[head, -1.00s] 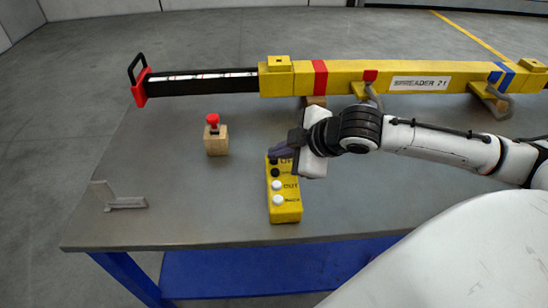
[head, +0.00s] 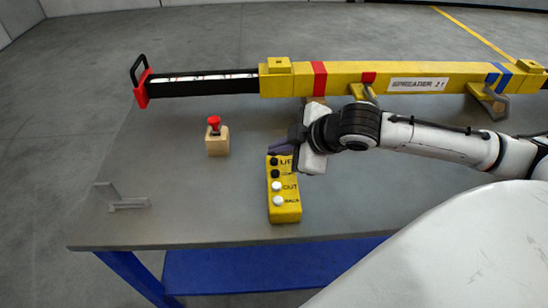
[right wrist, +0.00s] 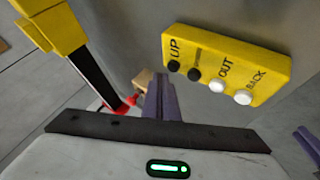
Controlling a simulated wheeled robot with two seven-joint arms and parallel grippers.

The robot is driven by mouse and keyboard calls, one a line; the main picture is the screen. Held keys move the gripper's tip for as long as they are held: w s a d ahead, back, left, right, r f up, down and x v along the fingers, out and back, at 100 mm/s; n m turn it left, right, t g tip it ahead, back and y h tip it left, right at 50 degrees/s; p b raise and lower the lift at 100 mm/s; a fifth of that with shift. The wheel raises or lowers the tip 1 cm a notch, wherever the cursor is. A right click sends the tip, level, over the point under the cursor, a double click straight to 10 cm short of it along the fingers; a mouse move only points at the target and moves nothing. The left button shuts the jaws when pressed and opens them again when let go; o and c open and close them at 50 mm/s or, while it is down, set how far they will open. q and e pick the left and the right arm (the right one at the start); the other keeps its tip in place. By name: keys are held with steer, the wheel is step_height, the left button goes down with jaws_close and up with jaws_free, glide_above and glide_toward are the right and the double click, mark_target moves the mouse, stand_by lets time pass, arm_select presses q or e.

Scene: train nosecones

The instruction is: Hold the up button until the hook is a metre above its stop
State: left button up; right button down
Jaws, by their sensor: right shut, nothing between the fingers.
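The yellow control box (head: 284,207) lies on the table with two black and two white buttons. The black up button (head: 274,160) is at its far end, beside the UP label; it also shows uncovered in the right wrist view (right wrist: 173,66). My right gripper (head: 272,152) is shut and empty, its purple fingertips by the far end of the box, close to the up button. In the right wrist view the closed fingers (right wrist: 158,96) appear left of the box, clear of the button face. My left gripper is out of view.
A yellow spreader beam (head: 430,72) with a black, red-ended arm (head: 205,83) spans the back of the table. A red button (head: 214,122) sits on a wooden block (head: 217,145) at left. A grey bracket (head: 125,205) stands near the left edge. The table (head: 180,210) is bare between them.

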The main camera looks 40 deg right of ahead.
mark_target(278, 166)
steer(key=shift+r, duration=0.1)
step_height(278, 166, up, 3)
steer(key=p, duration=0.3)
steer(key=shift+f, duration=0.2)
step_height(278, 166, up, 2)
steer(key=shift+r+p, duration=0.15)
steer(key=shift+p, duration=0.75)
